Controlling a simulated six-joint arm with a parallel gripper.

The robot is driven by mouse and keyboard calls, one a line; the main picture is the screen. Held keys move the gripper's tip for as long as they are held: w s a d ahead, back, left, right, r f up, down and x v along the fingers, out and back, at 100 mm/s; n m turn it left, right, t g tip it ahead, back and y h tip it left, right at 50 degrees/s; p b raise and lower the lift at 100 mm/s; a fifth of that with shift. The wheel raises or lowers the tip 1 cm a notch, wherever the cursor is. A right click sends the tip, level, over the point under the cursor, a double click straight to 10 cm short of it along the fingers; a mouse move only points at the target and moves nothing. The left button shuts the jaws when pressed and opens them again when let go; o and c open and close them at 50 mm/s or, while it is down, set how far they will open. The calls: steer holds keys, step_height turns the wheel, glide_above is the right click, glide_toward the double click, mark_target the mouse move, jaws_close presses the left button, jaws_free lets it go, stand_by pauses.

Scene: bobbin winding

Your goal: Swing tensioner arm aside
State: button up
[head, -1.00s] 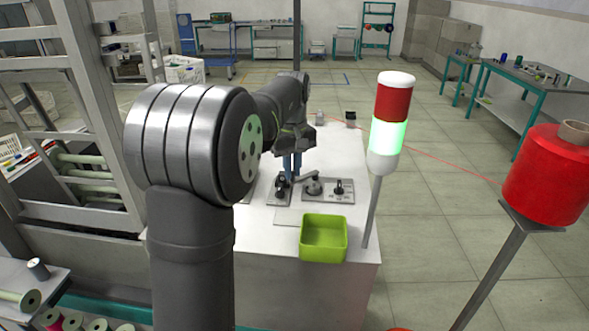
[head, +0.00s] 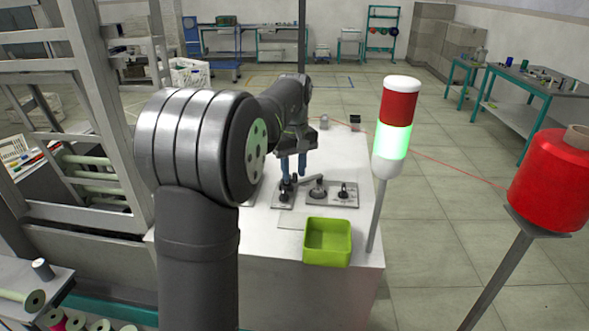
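My gripper (head: 294,174) is over the white worktable, pointing down, with its two blue fingers visibly apart. The fingertips are just above a small dark fixture on a grey plate (head: 283,198). A short grey lever (head: 307,179), which looks like the tensioner arm, lies between this fixture and a round grey hub (head: 318,190). The lever's left end is close to the fingertips; I cannot tell whether they touch. To the right, a dark knob (head: 343,193) sits on the hub's plate. My own arm hides the left part of the table.
A green bin (head: 327,242) stands at the table's (head: 280,253) front. A signal tower (head: 395,130), lit green, rises at the right edge. A red thread (head: 455,167) runs to a red spool (head: 553,185) on a stand. Two small blocks sit at the table's back.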

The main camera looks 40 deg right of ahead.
steer(key=shift+r, duration=3.5)
step_height(320, 180, down, 7)
steer(key=shift+f, duration=0.1)
steer(key=shift+s, duration=0.2)
steer(key=shift+w+r, duration=0.1)
steer(key=shift+r, duration=0.1)
